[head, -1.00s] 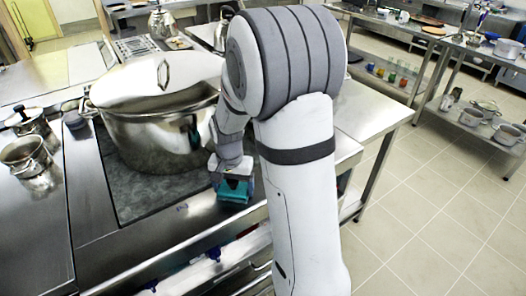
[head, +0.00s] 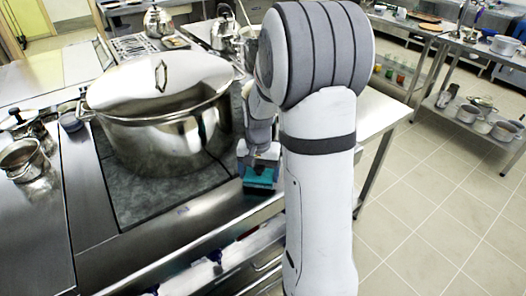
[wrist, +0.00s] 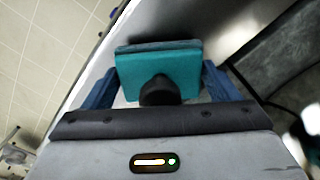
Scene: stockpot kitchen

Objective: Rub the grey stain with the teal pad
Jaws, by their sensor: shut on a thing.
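The teal pad (head: 260,178) is in my gripper over the steel strip at the counter's front edge, right of the big pot. In the wrist view the pad (wrist: 158,62) shows as a teal block with a dark edge and a black knob. My gripper (wrist: 160,88) has its blue fingers on either side of the pad and is shut on it; it also shows in the head view (head: 262,157). I cannot tell whether the pad touches the steel. I cannot make out a grey stain in either view; the pad or arm may hide it.
A large lidded stockpot (head: 165,130) stands on the dark hob (head: 140,200), close to the left of my gripper. Small pots (head: 25,160) stand at the far left. The tiled floor (head: 430,220) on the right is clear.

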